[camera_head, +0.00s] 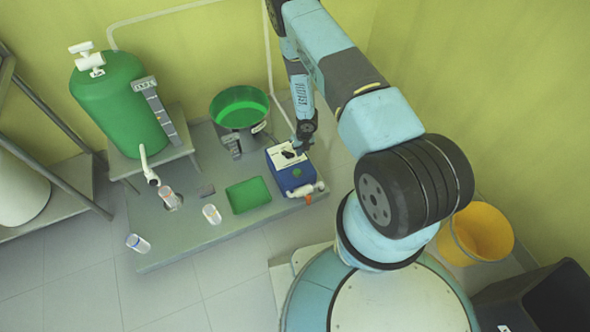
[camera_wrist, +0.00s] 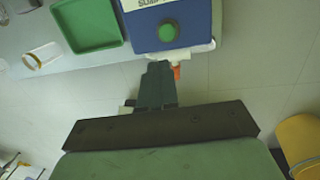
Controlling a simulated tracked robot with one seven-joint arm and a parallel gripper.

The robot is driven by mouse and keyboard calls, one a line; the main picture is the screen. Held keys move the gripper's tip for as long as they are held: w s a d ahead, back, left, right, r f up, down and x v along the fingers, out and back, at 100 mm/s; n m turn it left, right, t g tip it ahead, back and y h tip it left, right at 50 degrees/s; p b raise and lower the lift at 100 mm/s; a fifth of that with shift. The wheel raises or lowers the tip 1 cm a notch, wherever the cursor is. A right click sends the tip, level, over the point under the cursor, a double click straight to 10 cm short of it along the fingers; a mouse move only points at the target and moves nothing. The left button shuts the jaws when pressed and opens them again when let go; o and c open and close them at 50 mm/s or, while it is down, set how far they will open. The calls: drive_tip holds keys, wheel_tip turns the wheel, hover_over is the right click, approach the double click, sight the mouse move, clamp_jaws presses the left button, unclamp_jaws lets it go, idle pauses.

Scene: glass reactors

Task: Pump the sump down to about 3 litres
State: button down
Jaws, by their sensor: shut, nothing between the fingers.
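A round dark-rimmed vessel (camera_head: 240,108) holding bright green liquid stands at the back of the low platform. A blue box (camera_head: 292,178) with a white top panel and a green round button (camera_head: 297,173) stands to its right and nearer. In the wrist view the blue box (camera_wrist: 198,30) carries a label that appears to start with "SUMP", and its green button (camera_wrist: 167,32) faces the camera. My gripper (camera_head: 302,146) is shut and empty, at or just above the far right part of the box top. It also shows in the wrist view (camera_wrist: 157,70), just below the button in the picture.
A green tank (camera_head: 118,105) stands on a stand at the left. A green tray (camera_head: 248,195), clear containers (camera_head: 211,214) and a white fitting with an orange part (camera_head: 307,195) lie near the box. A yellow bucket (camera_head: 480,232) stands at the right. Floor in front is clear.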

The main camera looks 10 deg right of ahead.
drive_tip(key=shift+s+d+f, duration=0.1)
drive_tip(key=shift+d+f, duration=0.2)
drive_tip(key=shift+d, duration=0.3)
